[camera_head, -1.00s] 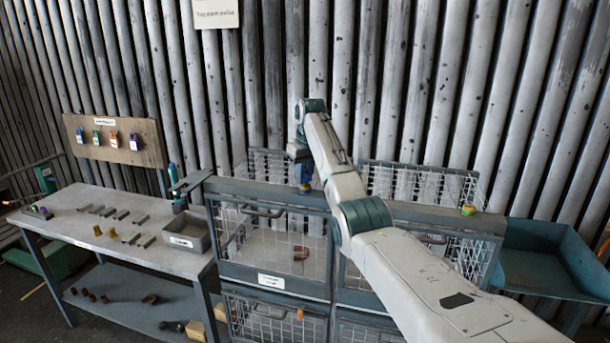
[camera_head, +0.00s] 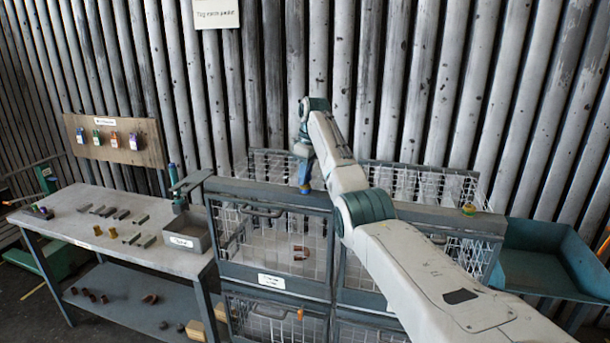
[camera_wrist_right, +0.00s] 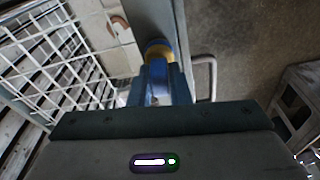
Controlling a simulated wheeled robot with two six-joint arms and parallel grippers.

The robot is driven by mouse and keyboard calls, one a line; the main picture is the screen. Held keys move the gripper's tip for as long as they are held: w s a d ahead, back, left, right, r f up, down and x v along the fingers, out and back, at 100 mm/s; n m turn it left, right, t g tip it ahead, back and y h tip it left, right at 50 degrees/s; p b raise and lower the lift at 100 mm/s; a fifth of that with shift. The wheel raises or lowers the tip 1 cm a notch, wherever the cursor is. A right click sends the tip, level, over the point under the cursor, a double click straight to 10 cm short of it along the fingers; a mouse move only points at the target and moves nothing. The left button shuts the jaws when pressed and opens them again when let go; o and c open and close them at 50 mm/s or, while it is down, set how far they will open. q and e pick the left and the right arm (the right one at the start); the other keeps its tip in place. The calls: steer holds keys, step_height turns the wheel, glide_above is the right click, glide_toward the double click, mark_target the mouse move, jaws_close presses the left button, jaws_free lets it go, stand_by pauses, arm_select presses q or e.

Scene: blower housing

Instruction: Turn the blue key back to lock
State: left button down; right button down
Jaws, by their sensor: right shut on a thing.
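The blue key (camera_wrist_right: 156,82) stands in a brass-coloured lock (camera_wrist_right: 158,50) on the top rail of the wire cage. In the head view, the lock (camera_head: 304,190) shows as a small yellowish spot under my right gripper (camera_head: 304,178). My right gripper (camera_wrist_right: 156,92) points down from above and is shut on the blue key. Its fingers hide much of the key, so I cannot tell the key's exact angle. My left gripper is not in view.
A second lock (camera_head: 468,209) sits on the rail to the right. A workbench (camera_head: 150,250) with small metal parts and a grey tray (camera_head: 186,241) stands left. A board (camera_head: 115,142) with several coloured tags is behind it. A teal bin (camera_head: 550,265) is at right.

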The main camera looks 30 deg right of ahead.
steer(key=shift+n, duration=0.9)
steer(key=c, duration=1.3)
jaws_free()
steer(key=shift+r, duration=0.25)
steer(key=r+b, duration=0.1)
steer(key=r, duration=0.2)
steer(key=r+b, duration=0.1)
steer(key=r, duration=0.1)
steer(key=shift+s+d+r+b, duration=0.1)
steer(key=shift+s+d+b, duration=0.2)
steer(key=shift+s+b, duration=0.05)
steer(key=r, duration=0.4)
steer(key=shift+s+d, duration=0.1)
steer(key=shift+s, duration=0.15)
steer(key=shift+s+d+r, duration=0.1)
steer(key=shift+d+r, duration=0.05)
steer(key=shift+r, duration=0.4)
steer(key=shift+f, duration=0.1)
